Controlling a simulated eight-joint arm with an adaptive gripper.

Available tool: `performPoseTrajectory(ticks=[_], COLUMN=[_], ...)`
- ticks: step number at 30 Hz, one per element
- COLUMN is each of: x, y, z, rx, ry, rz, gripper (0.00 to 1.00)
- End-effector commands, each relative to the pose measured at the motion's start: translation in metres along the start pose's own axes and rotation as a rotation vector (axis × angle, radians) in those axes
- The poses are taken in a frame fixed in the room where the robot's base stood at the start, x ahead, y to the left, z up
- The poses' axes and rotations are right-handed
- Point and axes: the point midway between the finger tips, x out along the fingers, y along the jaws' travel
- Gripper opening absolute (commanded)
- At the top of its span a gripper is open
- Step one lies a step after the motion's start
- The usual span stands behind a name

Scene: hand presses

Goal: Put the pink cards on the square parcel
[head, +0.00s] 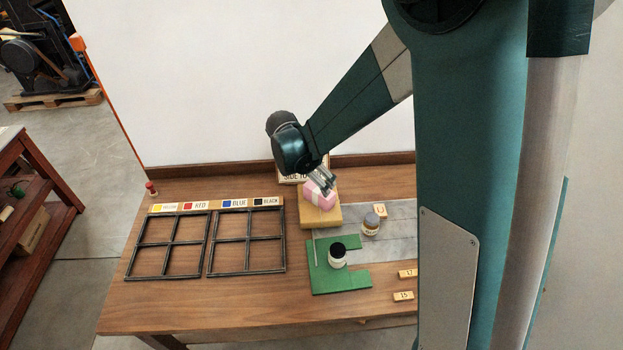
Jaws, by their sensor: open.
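The pink cards (317,198), a small block-like stack with a pale band, appear to rest on top of the square parcel (318,220), which is tan and lies on the table toward the back. My gripper (328,184) is open, just above and to the right of the cards, with its fingers pointing down toward them. The fingers overlap the right part of the stack in this view. I cannot tell whether they touch it.
A sign (289,179) stands behind the parcel. Two black frames (208,245) lie to the left, below colour labels (196,205).

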Motion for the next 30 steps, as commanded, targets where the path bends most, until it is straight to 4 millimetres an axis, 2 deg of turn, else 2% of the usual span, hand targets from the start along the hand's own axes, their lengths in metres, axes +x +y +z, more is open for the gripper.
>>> performPoseTrajectory(ticks=[20,26,30], x=[-0.003,-0.019,-0.038], y=[-0.003,-0.016,-0.030], z=[0.002,0.009,0.017], rx=[0.018,0.105,0.214], ry=[0.001,0.007,0.016], rz=[0.003,0.018,0.037], gripper=[0.88,0.88,0.88])
